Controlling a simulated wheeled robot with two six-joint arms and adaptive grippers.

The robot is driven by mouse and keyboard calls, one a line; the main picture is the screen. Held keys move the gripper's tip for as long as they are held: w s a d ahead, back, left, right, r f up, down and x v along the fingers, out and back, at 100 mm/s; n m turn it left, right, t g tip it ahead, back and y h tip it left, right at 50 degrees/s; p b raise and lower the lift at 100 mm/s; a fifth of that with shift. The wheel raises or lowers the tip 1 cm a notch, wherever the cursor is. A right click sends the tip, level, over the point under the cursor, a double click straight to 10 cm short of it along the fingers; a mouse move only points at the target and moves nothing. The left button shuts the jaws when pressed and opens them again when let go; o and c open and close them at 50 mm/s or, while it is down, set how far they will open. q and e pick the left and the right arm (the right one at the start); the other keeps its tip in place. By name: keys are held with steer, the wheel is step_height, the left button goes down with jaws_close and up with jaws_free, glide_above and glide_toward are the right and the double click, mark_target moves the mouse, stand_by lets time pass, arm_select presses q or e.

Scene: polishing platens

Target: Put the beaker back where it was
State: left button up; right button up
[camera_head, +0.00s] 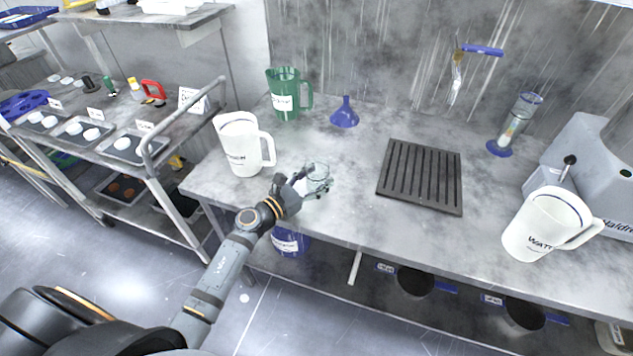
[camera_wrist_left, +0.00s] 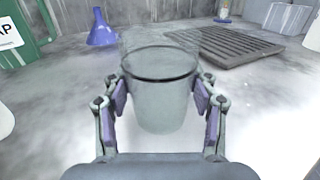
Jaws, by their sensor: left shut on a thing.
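A clear glass beaker (camera_head: 318,177) is upright over the front of the grey bench, to the right of the tall white pitcher. My left gripper (camera_head: 308,184) is shut on it. In the left wrist view the beaker (camera_wrist_left: 160,92) sits between the two purple-padded fingers of the left gripper (camera_wrist_left: 160,97), which press on its sides. I cannot tell whether the beaker's bottom touches the bench. My right gripper is not in view.
A white pitcher (camera_head: 241,145), a green pitcher (camera_head: 286,93) and a blue funnel (camera_head: 345,113) stand nearby. A dark slotted rack (camera_head: 420,175) lies to the right. Another white pitcher (camera_head: 545,224) stands at far right. The bench (camera_head: 345,215) is clear between beaker and rack.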

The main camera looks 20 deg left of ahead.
arm_select(q)
steer(key=shift+f, duration=0.1)
steer(key=shift+f, duration=0.15)
steer(key=o, duration=0.9)
steer(key=shift+f, duration=0.1)
steer(key=o, duration=0.5)
